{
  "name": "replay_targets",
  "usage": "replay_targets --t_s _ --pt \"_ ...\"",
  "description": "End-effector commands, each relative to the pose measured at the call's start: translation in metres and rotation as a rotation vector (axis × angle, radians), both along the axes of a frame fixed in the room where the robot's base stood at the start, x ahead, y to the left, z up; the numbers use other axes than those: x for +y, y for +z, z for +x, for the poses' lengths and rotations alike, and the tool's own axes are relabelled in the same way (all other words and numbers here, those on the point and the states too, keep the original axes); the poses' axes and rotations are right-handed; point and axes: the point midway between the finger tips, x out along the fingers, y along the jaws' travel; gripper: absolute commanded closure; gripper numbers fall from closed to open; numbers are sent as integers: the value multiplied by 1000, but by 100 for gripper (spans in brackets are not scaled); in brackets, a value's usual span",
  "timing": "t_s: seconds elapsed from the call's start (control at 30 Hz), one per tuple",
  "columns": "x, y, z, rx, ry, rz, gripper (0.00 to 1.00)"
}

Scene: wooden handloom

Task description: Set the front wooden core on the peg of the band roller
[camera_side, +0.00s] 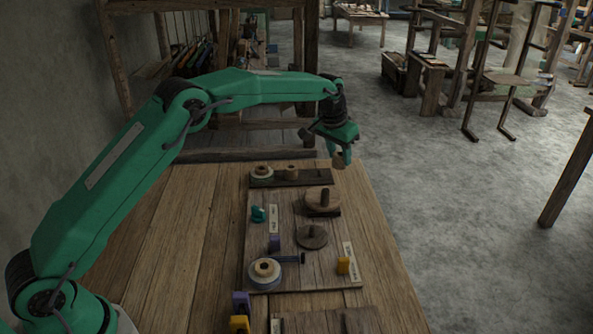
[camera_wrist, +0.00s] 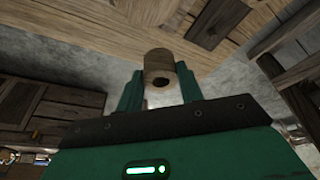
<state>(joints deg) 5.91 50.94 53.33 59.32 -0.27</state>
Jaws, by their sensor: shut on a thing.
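My gripper (camera_side: 343,150) is shut on a small wooden core (camera_side: 340,160) and holds it in the air past the far right corner of the work board. In the wrist view the core (camera_wrist: 159,64) sits between the two green fingertips (camera_wrist: 160,82), with its dark hole towards the camera. I cannot tell which is the band roller. The held core is apart from both pegs.
A dark strip (camera_side: 318,178) at the back holds a pale roll (camera_side: 262,172) and another wooden core (camera_side: 292,170). A wound roll (camera_side: 265,274) lies front left on the board (camera_side: 300,275). Teal, purple and yellow blocks stand around. The table's right edge drops to open floor.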

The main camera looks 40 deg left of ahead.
Motion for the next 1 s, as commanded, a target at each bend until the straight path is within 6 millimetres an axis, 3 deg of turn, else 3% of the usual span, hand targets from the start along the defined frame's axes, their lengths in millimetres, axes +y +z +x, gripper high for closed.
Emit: replay_targets --t_s 0.63,1.0 --pt "0 3 0 -1 0 0 85" --pt "0 36 1 -2 0 0 85"
